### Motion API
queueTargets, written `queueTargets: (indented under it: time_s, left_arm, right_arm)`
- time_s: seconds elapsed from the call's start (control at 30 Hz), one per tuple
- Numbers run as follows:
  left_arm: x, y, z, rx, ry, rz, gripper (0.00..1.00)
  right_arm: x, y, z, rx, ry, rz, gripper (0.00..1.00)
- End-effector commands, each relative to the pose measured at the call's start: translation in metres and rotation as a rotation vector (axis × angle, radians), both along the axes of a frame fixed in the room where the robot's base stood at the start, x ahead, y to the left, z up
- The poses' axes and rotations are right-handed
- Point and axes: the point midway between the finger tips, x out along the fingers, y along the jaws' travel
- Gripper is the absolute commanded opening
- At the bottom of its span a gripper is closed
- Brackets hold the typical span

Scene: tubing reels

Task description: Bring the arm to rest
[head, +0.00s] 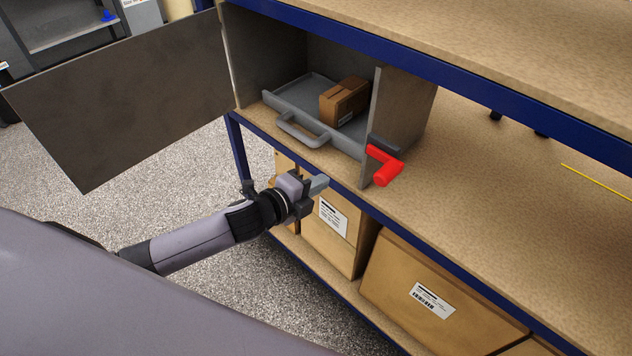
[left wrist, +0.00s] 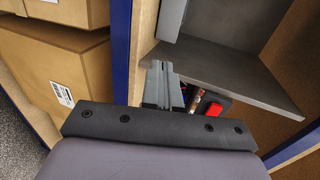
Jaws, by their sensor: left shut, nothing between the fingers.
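My left gripper (head: 318,186) is shut and empty, in front of the shelf's blue front edge and below the open compartment. Its closed grey fingers (left wrist: 163,85) also show in the left wrist view. They are apart from the grey tray (head: 284,101), whose handle (head: 303,132) points out of the compartment. A small brown box (head: 344,100) lies on the tray. My right gripper is in neither view.
The compartment's dark door (head: 130,98) stands wide open to the left. A red handle (head: 383,167) sticks out at the compartment's right wall. Large cardboard boxes (head: 430,290) fill the lower shelf. The shelf (head: 520,180) to the right is mostly clear.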

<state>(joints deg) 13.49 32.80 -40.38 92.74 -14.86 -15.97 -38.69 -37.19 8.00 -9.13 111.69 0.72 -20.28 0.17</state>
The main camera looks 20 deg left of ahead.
Motion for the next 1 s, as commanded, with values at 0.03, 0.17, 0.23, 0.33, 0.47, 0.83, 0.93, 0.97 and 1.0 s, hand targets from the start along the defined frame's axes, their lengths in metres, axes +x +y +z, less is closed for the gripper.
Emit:
queueTargets:
  time_s: [0.03,0.17,0.23,0.33,0.47,0.83,0.93,0.97,1.0]
  left_arm:
    - [-0.002,0.001,0.001,0.000,-0.001,0.000,0.00]
    - [-0.004,0.001,0.002,0.000,-0.001,0.000,0.00]
    - [-0.004,0.002,0.002,0.000,-0.001,0.000,0.00]
    - [-0.006,0.000,0.000,-0.016,0.009,0.005,0.00]
    - [-0.024,-0.009,-0.012,-0.133,0.076,0.043,0.00]
    - [-0.130,-0.015,-0.066,-0.811,0.463,0.416,0.00]
    - [-0.160,-0.006,-0.078,-0.977,0.548,0.551,0.00]
    - [-0.169,-0.003,-0.082,-1.020,0.569,0.592,0.00]
    - [-0.180,0.002,-0.086,-1.075,0.594,0.643,0.00]
  right_arm:
    - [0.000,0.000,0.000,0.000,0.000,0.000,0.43]
    - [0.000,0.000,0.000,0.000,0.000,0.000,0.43]
    - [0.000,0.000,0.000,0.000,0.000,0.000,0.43]
    - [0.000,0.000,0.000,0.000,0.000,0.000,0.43]
    - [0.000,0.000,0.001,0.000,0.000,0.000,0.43]
    - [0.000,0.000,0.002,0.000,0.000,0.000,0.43]
    - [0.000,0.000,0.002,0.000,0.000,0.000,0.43]
    - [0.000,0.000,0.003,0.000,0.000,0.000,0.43]
    - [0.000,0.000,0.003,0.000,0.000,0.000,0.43]
